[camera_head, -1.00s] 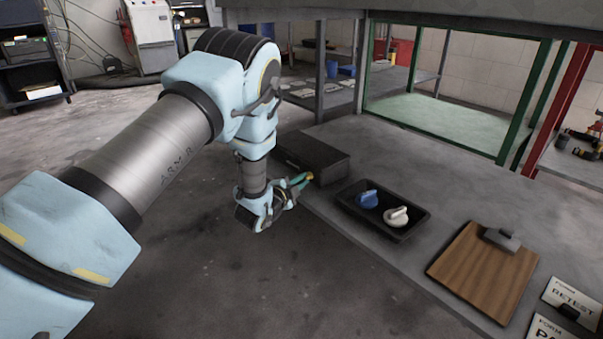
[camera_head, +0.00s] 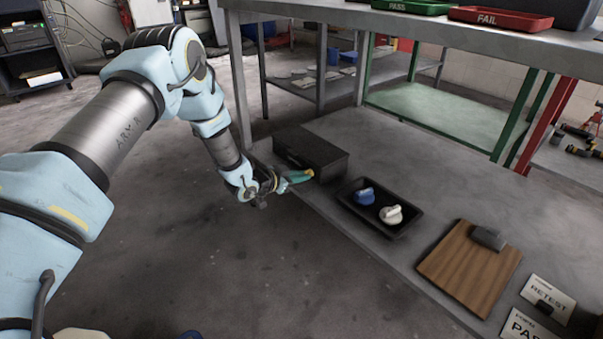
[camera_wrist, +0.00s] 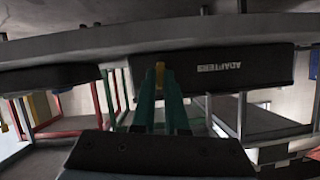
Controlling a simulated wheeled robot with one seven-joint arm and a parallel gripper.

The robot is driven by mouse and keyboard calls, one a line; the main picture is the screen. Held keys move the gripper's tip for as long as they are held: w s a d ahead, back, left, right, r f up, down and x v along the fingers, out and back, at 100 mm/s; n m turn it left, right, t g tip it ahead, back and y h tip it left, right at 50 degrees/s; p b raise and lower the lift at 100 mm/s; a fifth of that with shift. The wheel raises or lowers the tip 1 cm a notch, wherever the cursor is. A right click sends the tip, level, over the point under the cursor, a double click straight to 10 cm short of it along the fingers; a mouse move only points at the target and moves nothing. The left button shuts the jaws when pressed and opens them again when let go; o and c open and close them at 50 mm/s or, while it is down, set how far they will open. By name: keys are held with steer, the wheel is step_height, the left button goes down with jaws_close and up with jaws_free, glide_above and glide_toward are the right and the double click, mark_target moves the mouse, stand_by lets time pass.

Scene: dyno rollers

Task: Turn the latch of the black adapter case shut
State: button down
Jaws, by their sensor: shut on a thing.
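The black adapter case (camera_head: 318,150) sits on the grey bench near its front left corner, and its lid looks down. In the wrist view the case front (camera_wrist: 235,70) carries upside-down "ADAPTERS" lettering. My gripper (camera_head: 306,175) reaches the case front from the left with its green fingers. In the wrist view my gripper (camera_wrist: 160,74) is shut on the small yellow latch (camera_wrist: 160,73), which shows between the fingertips. The fingers hide part of the latch, so I cannot tell its exact angle.
A black tray (camera_head: 398,231) with a blue knob (camera_head: 365,196) and a white knob (camera_head: 391,214) lies right of the case. A clipboard (camera_head: 462,275) and cards (camera_head: 548,298) lie further right. A shelf (camera_head: 330,12) overhangs behind. The floor left of the bench is clear.

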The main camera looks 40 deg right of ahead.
steer(key=shift+n+g, duration=0.5)
steer(key=shift+n, duration=0.1)
steer(key=shift+p, duration=0.3)
steer(key=c, duration=1.2)
jaws_free()
steer(key=shift+w+a, duration=0.1)
steer(key=p+v, duration=0.2)
steer(key=v, duration=0.8)
steer(key=shift+a+r+p, duration=0.2)
steer(key=shift+a+p, duration=0.05)
steer(key=shift+p, duration=0.15)
